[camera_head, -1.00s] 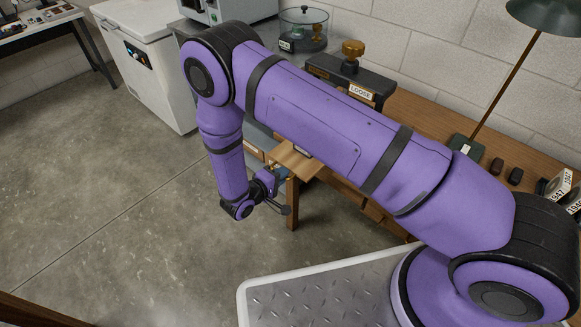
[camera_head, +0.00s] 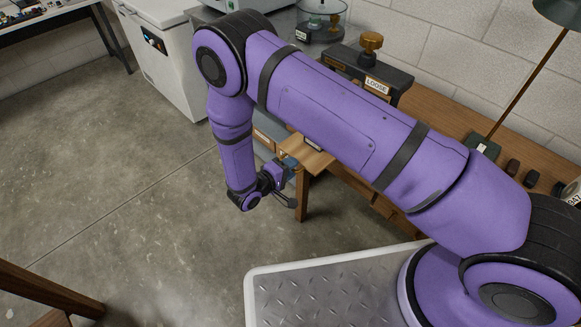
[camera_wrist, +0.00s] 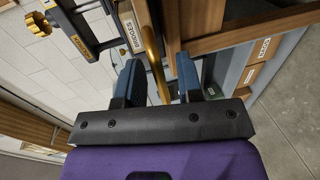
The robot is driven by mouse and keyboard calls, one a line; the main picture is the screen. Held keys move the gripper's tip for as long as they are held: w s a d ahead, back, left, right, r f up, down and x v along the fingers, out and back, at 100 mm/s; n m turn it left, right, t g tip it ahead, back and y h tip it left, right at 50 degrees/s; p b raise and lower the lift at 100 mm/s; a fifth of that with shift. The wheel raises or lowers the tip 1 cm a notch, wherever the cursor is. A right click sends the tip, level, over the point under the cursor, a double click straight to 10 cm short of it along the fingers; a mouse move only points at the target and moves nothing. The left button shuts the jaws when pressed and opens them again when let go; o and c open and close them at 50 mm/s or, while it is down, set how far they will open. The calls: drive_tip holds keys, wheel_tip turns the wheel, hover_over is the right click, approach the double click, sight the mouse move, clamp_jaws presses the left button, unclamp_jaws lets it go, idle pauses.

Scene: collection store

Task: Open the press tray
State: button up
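The press (camera_head: 365,67) is a dark frame with a brass knob (camera_head: 371,43) and a LOOSE label, on the wooden bench. My arm hides much of it. A flat wooden piece (camera_head: 305,154), possibly the press tray, juts from the bench front beside my gripper (camera_head: 286,188). In the wrist view, my gripper (camera_wrist: 158,72) has two blue fingers spread apart. A brass bar (camera_wrist: 154,48) runs through the gap between them, apparently a handle; I cannot tell whether a finger touches it. A labelled dark part (camera_wrist: 125,32) lies just beyond, and the press's brass knob (camera_wrist: 40,25) shows upper left.
Labelled drawers (camera_wrist: 258,62) lie right of my fingers. A white chest (camera_head: 170,62) stands at the back left. A lamp (camera_head: 525,78) stands on the bench at right. A dark wooden piece (camera_head: 50,289) is at lower left. The concrete floor (camera_head: 120,190) left of my arm is clear.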

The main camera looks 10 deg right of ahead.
drive_tip(key=v, duration=1)
drive_tip(key=shift+s+a, duration=0.15)
drive_tip(key=shift+a, duration=0.05)
drive_tip(key=shift+r, duration=0.1)
drive_tip(key=w+d+r+m+g+y, duration=0.1)
drive_tip(key=d+r+m+g, duration=0.3)
drive_tip(key=r, duration=0.6)
drive_tip(key=d+r+g+y, duration=0.1)
drive_tip(key=d+r+g, duration=0.1)
drive_tip(key=d+r, duration=0.7)
drive_tip(key=w+d+r+m+g+y, duration=0.1)
drive_tip(key=d+r+g+y, duration=0.15)
drive_tip(key=r, duration=0.95)
drive_tip(key=s+d+r+m+y, duration=0.2)
drive_tip(key=s+d+r+y, duration=0.2)
drive_tip(key=s+d+r, duration=0.55)
drive_tip(key=s+d+r+t+y, duration=0.4)
drive_tip(key=s+r, duration=0.5)
drive_tip(key=s, duration=0.3)
drive_tip(key=shift+d+t, duration=0.35)
drive_tip(key=shift+d, duration=0.15)
